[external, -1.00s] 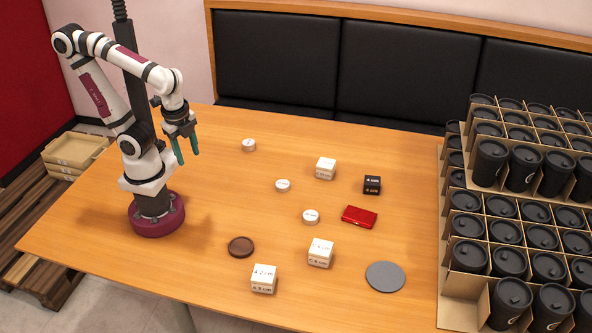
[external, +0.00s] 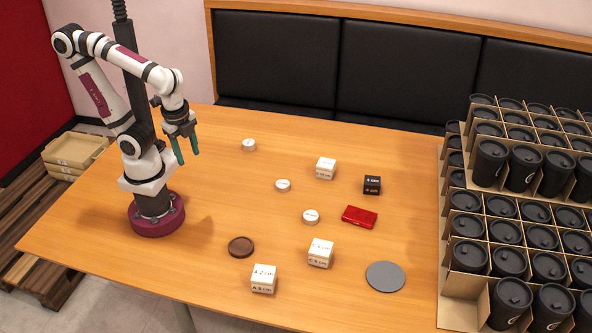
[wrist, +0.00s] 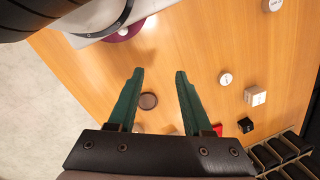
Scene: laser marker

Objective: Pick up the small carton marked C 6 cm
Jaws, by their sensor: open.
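A small white carton (external: 320,253) stands near the front middle of the table; its front lettering looks like C 6 cm, though small. Two similar white cartons stand nearby: one front left (external: 264,279), seemingly marked A, and one further back (external: 325,168), its marking unclear. The back one also shows in the wrist view (wrist: 255,96). My gripper (external: 188,157) hangs above the table's left side, away from all cartons. In the wrist view its green fingers (wrist: 159,72) are spread and empty. The gripper body largely hides the front cartons there.
Three white round discs, a brown round disc (external: 241,247), a red flat case (external: 359,217), a black box (external: 372,185) and a grey disc (external: 385,276) lie on the table. Stacked crates of black cups (external: 513,294) fill the right end. Bare tabletop separates the small items.

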